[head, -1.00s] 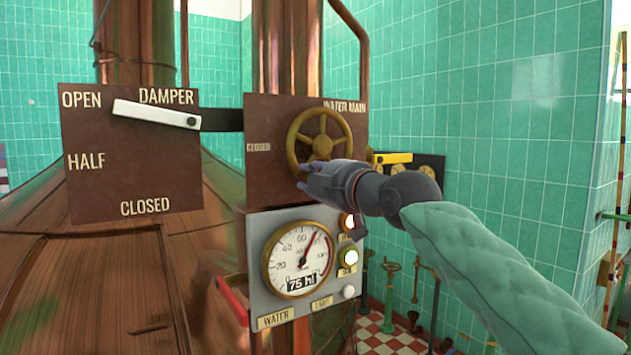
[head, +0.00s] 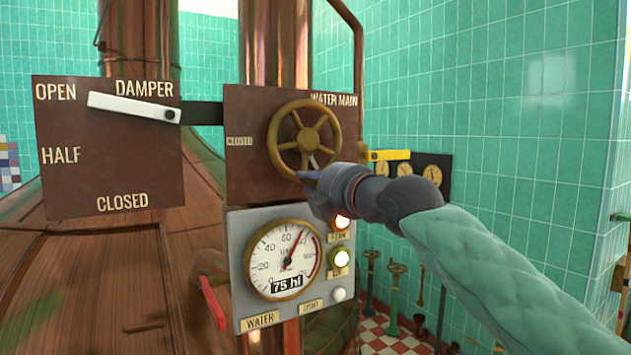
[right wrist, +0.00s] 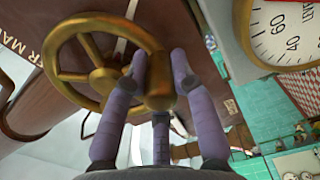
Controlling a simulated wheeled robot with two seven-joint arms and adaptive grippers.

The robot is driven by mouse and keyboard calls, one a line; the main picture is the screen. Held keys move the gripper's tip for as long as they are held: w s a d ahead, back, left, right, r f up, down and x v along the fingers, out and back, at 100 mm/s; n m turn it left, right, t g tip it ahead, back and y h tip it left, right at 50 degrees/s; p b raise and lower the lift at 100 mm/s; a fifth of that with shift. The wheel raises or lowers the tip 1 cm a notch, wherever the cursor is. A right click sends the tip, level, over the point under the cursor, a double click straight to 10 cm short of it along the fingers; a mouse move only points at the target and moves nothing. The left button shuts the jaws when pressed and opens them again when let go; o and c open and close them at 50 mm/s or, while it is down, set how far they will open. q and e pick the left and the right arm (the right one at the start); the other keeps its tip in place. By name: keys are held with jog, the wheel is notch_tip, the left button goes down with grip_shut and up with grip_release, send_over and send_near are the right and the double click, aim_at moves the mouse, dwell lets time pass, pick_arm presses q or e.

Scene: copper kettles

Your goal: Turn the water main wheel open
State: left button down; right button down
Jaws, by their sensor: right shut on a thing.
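The water main wheel (head: 304,141) is a brass handwheel with spokes on a brown panel marked WATER MAIN, with a CLOSED label at its left. My right gripper (head: 312,180) is at the wheel's lower rim in the head view. In the right wrist view, the fingers of my right gripper (right wrist: 160,75) are shut around the rim of the wheel (right wrist: 85,75), near the end of one spoke. A thin white pointer shows behind the spokes. The gripper covers the wheel's lower right edge in the head view. My left gripper is not in view.
A gauge panel (head: 240,300) with a round dial (head: 283,261) reading 75 hl and lit lamps sits just below the wheel. A damper plate (head: 110,180) with a white lever (head: 133,107) is at the left. A yellow handle (head: 389,155) and small dials (head: 432,174) are at the right.

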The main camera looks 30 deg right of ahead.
jog(key=shift+f, duration=0.1)
jog(key=c, duration=1)
grip_release()
jog(key=shift+w, duration=0.1)
jog(key=shift+d, duration=0.1)
jog(key=shift+s, duration=0.65)
jog(key=s, duration=1)
jog(key=shift+s+d, duration=0.35)
jog(key=shift+d, duration=0.05)
